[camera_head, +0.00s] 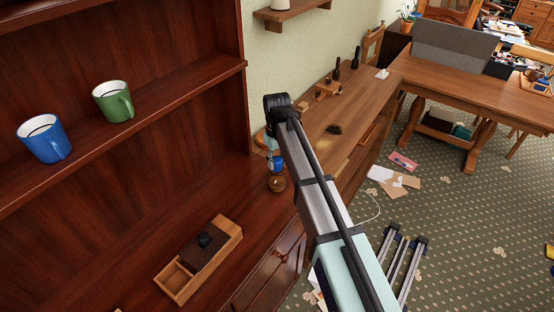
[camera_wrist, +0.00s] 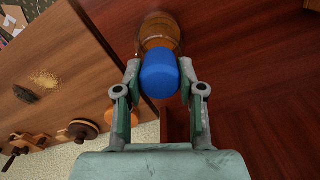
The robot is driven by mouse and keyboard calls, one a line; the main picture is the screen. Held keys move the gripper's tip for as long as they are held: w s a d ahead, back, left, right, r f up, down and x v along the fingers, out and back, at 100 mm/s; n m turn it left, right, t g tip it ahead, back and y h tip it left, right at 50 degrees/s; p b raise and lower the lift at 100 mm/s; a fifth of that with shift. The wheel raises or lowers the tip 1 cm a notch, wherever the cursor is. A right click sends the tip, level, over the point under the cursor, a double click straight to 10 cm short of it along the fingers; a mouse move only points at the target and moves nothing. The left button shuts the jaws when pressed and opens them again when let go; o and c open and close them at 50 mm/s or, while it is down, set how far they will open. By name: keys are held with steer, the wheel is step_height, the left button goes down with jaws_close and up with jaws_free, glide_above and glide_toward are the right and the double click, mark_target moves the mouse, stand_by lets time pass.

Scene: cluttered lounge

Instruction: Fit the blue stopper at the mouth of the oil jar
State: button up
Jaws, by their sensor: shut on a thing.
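The blue stopper (camera_wrist: 158,76) is between the two fingers of my gripper (camera_wrist: 160,95), which is shut on it. In the head view the stopper (camera_head: 278,163) shows as a small blue shape just below my gripper (camera_head: 271,150). The oil jar (camera_head: 277,185) is a small round brown jar on the dark red-brown cabinet top. In the wrist view the oil jar (camera_wrist: 160,32) lies directly beyond the stopper. The stopper hides the jar's mouth, so I cannot tell whether they touch.
A wooden box (camera_head: 205,270) with a dark lid stands on the cabinet top. A blue mug (camera_head: 43,139) and a green mug (camera_head: 113,101) stand on the shelf above. A lower wooden counter (camera_head: 350,110) with small items adjoins at the right. Bare wood lies around the jar.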

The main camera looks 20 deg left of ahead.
mark_target(277, 159)
steer(key=shift+f+b, duration=0.4)
steer(key=shift+f, duration=0.65)
steer(key=o, duration=1.1)
steer(key=shift+c, duration=0.2)
step_height(277, 159, up, 12)
steer(key=shift+r, duration=0.1)
